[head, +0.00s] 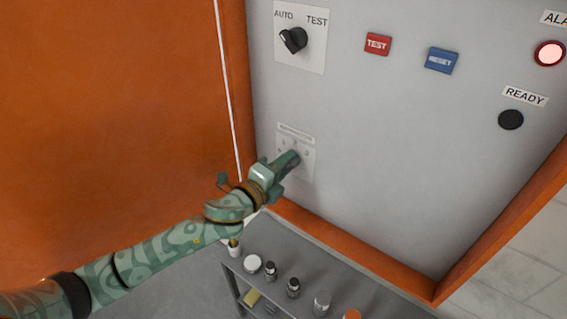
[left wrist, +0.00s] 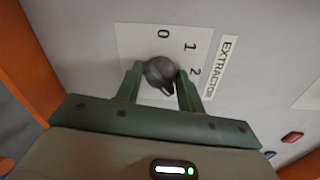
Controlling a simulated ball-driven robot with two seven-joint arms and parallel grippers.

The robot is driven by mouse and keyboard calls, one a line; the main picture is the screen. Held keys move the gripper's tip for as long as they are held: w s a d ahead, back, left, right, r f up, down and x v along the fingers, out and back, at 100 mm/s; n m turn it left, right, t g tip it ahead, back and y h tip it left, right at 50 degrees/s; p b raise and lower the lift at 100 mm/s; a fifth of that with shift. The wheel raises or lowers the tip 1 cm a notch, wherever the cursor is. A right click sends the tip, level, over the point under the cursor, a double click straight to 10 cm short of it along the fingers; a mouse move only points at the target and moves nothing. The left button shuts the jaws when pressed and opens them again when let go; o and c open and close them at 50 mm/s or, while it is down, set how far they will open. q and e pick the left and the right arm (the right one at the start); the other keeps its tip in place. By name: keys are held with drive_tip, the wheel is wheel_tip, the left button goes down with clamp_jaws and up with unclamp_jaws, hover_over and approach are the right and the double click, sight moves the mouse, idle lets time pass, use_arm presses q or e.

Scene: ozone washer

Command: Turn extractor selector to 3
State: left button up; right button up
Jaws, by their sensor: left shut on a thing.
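The extractor selector (left wrist: 160,72) is a dark round knob on a white plate (left wrist: 135,42) marked EXTRACTOR, with the numbers 0, 1 and 2 showing in the left wrist view. A 3 is not visible; my right-hand finger covers part of the plate there. The knob's narrow tip appears to point toward the bottom of that view, slightly right. My left gripper (left wrist: 158,78) is shut on the knob, one green finger on each side. In the head view my left gripper (head: 291,160) reaches the selector plate (head: 306,168) and hides the knob. My right gripper is not in view.
Above the selector are an AUTO/TEST switch (head: 293,40), a red TEST button (head: 377,44) and a blue RESET button (head: 441,60). A lit red alarm lamp (head: 550,53) and a dark READY lamp (head: 511,120) are at right. A grey cart (head: 340,285) with bottles stands below.

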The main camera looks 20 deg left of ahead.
use_arm(q)
drive_tip(key=shift+o, duration=0.2)
drive_tip(key=shift+d+r, duration=0.1)
drive_tip(key=o, duration=0.7)
drive_tip(key=shift+o, duration=0.7)
drive_tip(key=shift+s+d, duration=0.1)
drive_tip(key=shift+d, duration=0.1)
drive_tip(key=b+v, duration=0.3)
drive_tip(key=v, duration=1.3)
drive_tip(key=shift+s+a+f, duration=0.1)
drive_tip(key=shift+f, duration=0.1)
